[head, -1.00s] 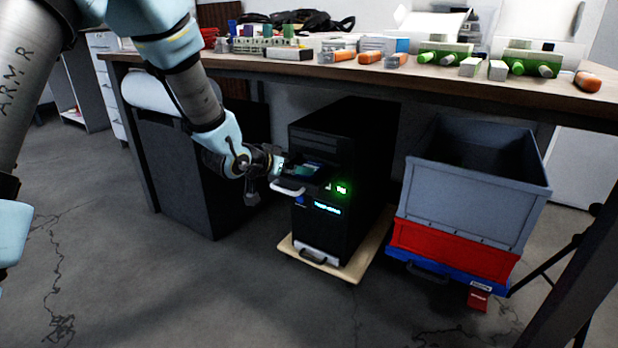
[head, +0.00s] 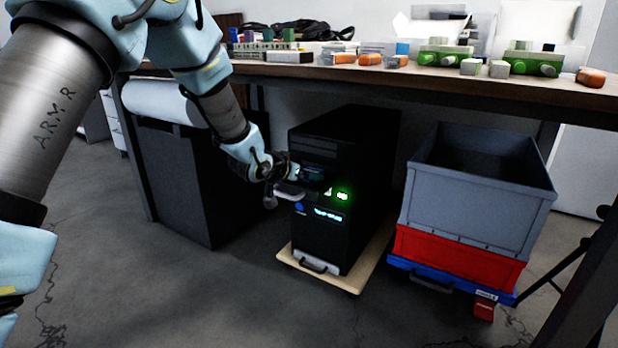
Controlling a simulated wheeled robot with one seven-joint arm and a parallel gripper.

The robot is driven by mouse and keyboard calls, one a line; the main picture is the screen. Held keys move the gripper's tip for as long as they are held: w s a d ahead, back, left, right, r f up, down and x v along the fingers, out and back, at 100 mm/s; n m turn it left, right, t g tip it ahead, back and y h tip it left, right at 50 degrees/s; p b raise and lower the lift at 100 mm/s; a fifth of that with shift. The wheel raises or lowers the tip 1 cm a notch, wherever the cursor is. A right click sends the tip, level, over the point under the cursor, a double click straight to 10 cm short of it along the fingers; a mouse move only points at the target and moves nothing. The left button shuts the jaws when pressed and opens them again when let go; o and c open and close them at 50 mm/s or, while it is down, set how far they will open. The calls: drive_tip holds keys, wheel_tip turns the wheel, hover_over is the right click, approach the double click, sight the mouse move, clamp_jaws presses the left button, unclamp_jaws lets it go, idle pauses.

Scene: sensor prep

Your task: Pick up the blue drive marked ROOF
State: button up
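A black computer tower (head: 345,225) stands under the table, with a lit green display and a lit cyan strip on its front. A small blue patch (head: 299,207) shows on its front, left of the cyan strip. I cannot tell whether it is a drive, and no ROOF marking is readable. My gripper (head: 296,185) is at the upper left of the tower's front, by a light tray-like edge. Its fingers are small and dark against the tower, so their opening and anything between them cannot be made out.
The tower rests on a pale wooden board (head: 358,285). Right of it, a grey crate (head: 475,195) sits on a red crate (head: 465,258) and a blue base. The tabletop (head: 420,80) above holds several parts. A dark bin (head: 175,180) stands left. The floor in front is open.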

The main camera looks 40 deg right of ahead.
drive_tip(key=c, duration=1.2)
drive_tip(key=shift+r, duration=0.15)
drive_tip(key=shift+c, duration=0.2)
